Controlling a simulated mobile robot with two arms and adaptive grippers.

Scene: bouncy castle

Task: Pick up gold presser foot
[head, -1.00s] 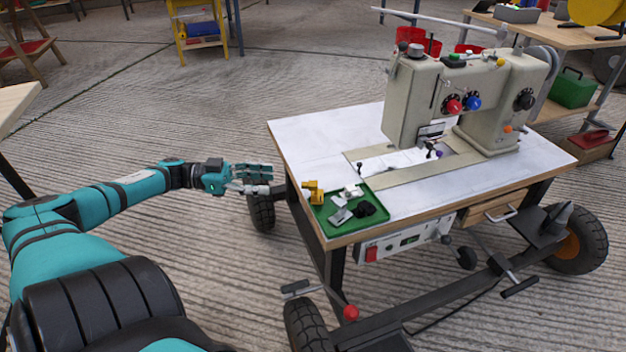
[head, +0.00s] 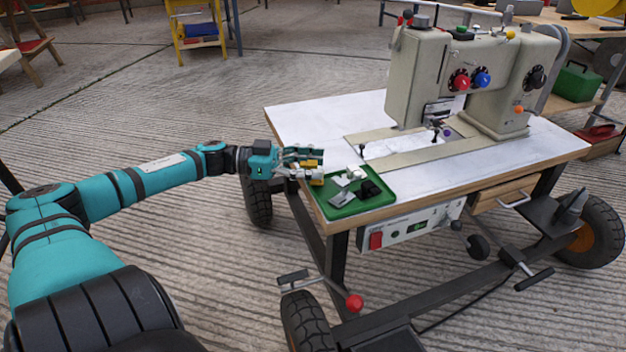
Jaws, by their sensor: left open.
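The gold presser foot (head: 309,163) is at the left end of the green tray (head: 349,208), at the table's left front corner. Only part of its yellow body shows between the fingers of my left gripper (head: 314,165). That gripper is open and level, with its fingers reaching around the foot from the left. I cannot tell whether the fingers touch it. White, grey and black presser feet (head: 343,197) lie in the tray to the right of the fingers. My right gripper is not in view.
A beige sewing machine (head: 440,75) stands on the wheeled table (head: 297,115), behind and right of the tray. A thin post (head: 362,151) rises from the tabletop behind the tray. The tabletop at the back left is bare.

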